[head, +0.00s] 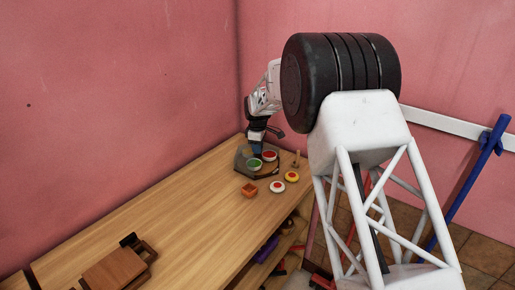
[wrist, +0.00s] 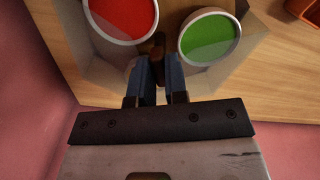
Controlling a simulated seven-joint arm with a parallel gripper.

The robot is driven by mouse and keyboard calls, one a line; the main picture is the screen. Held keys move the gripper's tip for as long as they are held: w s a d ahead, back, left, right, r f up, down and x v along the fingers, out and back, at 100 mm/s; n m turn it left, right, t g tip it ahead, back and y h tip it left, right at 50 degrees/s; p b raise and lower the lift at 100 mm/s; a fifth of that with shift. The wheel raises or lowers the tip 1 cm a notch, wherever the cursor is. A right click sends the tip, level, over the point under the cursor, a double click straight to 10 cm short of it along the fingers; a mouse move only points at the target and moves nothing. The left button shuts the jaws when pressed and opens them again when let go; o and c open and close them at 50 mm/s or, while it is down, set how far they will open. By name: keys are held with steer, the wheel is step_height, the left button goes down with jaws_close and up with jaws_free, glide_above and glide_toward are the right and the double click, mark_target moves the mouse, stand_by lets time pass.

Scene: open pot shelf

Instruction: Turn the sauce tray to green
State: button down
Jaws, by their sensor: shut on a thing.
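The sauce tray (head: 241,160) is a grey angular tray at the far end of the wooden table, and it also shows in the wrist view (wrist: 103,72). It bears a bowl of green sauce (head: 254,164) and a bowl of red sauce (head: 269,156). In the wrist view the red bowl (wrist: 122,16) is at upper left and the green bowl (wrist: 209,37) at upper right. My gripper (wrist: 158,70) is shut on a brown upright knob (wrist: 157,46) between the two bowls. The knob's lower part is hidden by the fingers.
Pink walls are close behind. The table's middle is clear; a brown wooden item (head: 119,267) lies near.

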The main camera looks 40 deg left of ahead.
steer(key=n, duration=0.7)
steer(key=shift+r, duration=0.1)
steer(key=n, duration=0.6)
steer(key=shift+n, duration=0.4)
steer(key=c, duration=1.1)
jaws_free()
steer(key=shift+c, duration=0.2)
steer(key=shift+r, duration=3.85)
